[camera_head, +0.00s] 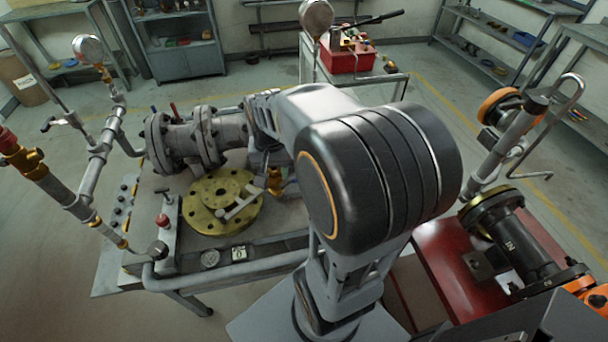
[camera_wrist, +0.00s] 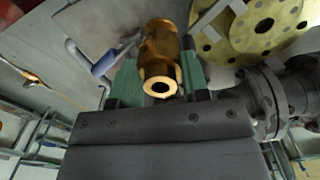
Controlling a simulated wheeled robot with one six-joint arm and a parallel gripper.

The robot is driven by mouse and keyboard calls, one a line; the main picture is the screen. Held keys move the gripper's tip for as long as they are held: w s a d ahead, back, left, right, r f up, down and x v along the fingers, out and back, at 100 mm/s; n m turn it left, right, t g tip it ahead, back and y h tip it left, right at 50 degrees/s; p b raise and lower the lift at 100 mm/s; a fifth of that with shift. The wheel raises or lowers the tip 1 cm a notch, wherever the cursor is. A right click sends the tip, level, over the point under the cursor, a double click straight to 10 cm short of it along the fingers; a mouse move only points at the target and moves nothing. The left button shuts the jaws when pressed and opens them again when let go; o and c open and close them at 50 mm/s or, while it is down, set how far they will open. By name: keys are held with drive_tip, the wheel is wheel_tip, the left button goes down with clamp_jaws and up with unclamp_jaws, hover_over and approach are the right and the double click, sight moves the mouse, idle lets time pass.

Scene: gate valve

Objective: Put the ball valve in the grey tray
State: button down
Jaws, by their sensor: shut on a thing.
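The brass ball valve (camera_wrist: 160,45) is between the two green-padded fingers of my gripper (camera_wrist: 159,76) in the wrist view, its round open end facing the camera. The fingers are shut on its sides. In the head view a small brass part of the ball valve (camera_head: 276,181) shows beside my arm, above the bench; my arm hides most of my gripper. A blue-ended lever or handle (camera_wrist: 104,63) shows left of the fingers in the wrist view; I cannot tell what it belongs to. I cannot make out the grey tray with certainty in either view.
Yellow drilled flange discs (camera_head: 215,205) lie on the bench, with a grey flanged pipe valve (camera_head: 185,138) behind them. Pipes with a gauge (camera_head: 87,48) rise at left. A red toolbox (camera_head: 350,57) stands on a back cart. A black flanged pipe (camera_head: 515,240) is at right.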

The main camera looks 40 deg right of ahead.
drive_tip(key=w+d+f+p, duration=0.2)
drive_tip(key=w+d+f, duration=0.6)
drive_tip(key=d+f, duration=0.2)
drive_tip(key=shift+w+d+f, duration=0.15)
drive_tip(key=shift+w+f, duration=0.2)
drive_tip(key=shift+f, duration=0.95)
drive_tip(key=shift+f, duration=0.2)
drive_tip(key=c, duration=0.6)
unclamp_jaws()
drive_tip(key=shift+r, duration=0.15)
